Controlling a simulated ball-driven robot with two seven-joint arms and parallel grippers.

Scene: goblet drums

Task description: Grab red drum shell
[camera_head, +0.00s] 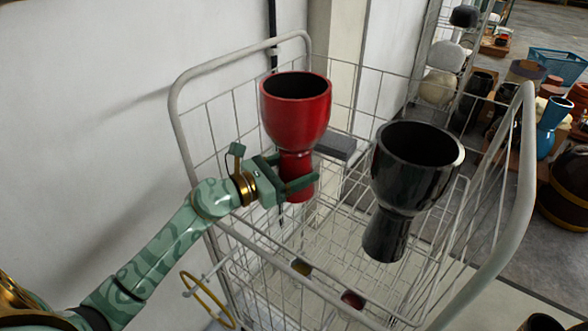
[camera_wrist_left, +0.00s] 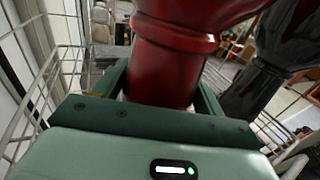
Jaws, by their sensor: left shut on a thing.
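The red drum shell (camera_head: 295,112) is goblet shaped with a wide open dark mouth on top. It stands roughly upright over the white wire cart (camera_head: 310,238). My left gripper (camera_head: 300,186) is shut around its narrow lower part. In the left wrist view the red drum shell (camera_wrist_left: 165,60) fills the space between the green fingers of my left gripper (camera_wrist_left: 160,98). A black goblet drum shell (camera_head: 412,170) is to the right of the red one, apart from it. My right gripper is not in view.
The cart's tall white tube frame (camera_head: 522,190) rises at the right, and another end frame stands behind the red shell. A grey block (camera_head: 335,146) lies behind. A white wall (camera_head: 90,110) is close on the left. Several drums and a blue crate (camera_head: 556,64) stand at far right.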

